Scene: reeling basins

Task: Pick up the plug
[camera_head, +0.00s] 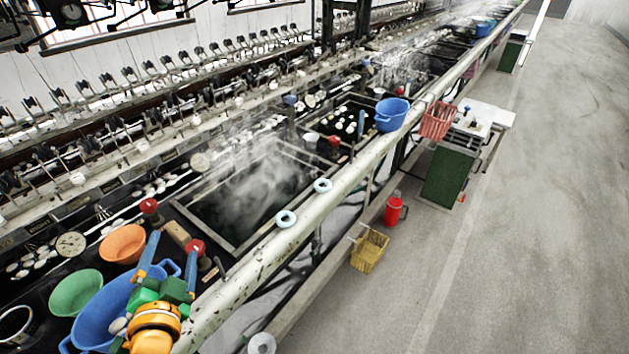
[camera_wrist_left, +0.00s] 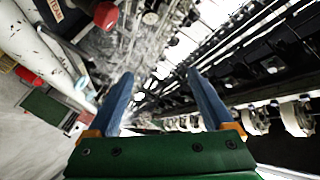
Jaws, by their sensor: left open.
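I cannot pick out with certainty which thing is the plug. Two red-topped knobs, a far one (camera_head: 149,206) and a near one (camera_head: 195,247), stand by the near end of the steaming basin (camera_head: 232,247). My left gripper (camera_head: 172,246), with blue fingers and a green body, is open, between and just in front of these knobs in the head view. In the left wrist view its two fingers (camera_wrist_left: 160,78) stand apart with nothing held between them. A red knob (camera_wrist_left: 106,14) shows at that view's top, left of the fingers. My right gripper is not in view.
An orange bowl (camera_head: 123,244), a green bowl (camera_head: 76,292) and a blue tub (camera_head: 98,318) lie beside my left gripper. A long pale pipe (camera_head: 255,268) carrying two light-blue rings runs along the bench front. The floor (camera_head: 520,220) at right is mostly clear.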

